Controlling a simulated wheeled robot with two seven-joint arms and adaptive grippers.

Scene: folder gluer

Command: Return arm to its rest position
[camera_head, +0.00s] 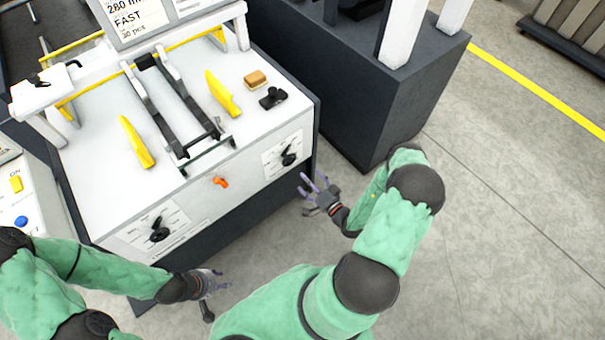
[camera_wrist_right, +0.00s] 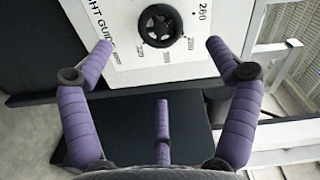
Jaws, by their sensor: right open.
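My right gripper (camera_head: 318,190) is open and empty in front of the right end of the white machine's front panel. In the right wrist view its purple fingers (camera_wrist_right: 160,75) are spread wide, with nothing between them. Beyond them is the black right guide dial (camera_wrist_right: 160,26), which also shows in the head view (camera_head: 288,159). I see clear space between this gripper and the panel in the head view.
The white machine (camera_head: 100,185) carries yellow guides (camera_head: 222,94), a tan block (camera_head: 255,79) and a black clamp (camera_head: 272,97). Its front has an orange knob (camera_head: 221,182) and a left dial (camera_head: 159,231). A dark cabinet (camera_head: 345,95) stands right. Floor at right is clear.

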